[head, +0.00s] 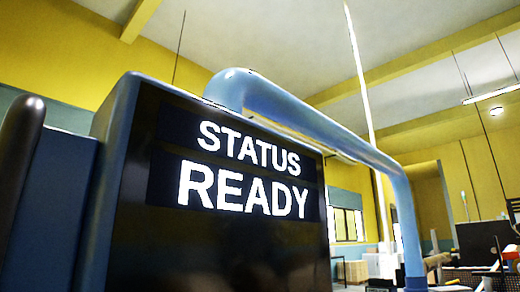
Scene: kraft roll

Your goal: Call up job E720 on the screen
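A dark screen (220,240) in a blue housing fills the left and middle of the head view, close to me and tilted in the picture. It reads "STATUS" above "READY" in white letters. The job number E720 does not show on it. The lower part of the panel is dark with faint reflections. Neither of my grippers shows in this view.
A thick blue tube (310,122) arches from behind the screen down to the right. A dark rounded post (18,150) stands at the left edge. Cluttered equipment (485,245) lies farther back at the right, with white boxes (380,265) beside it.

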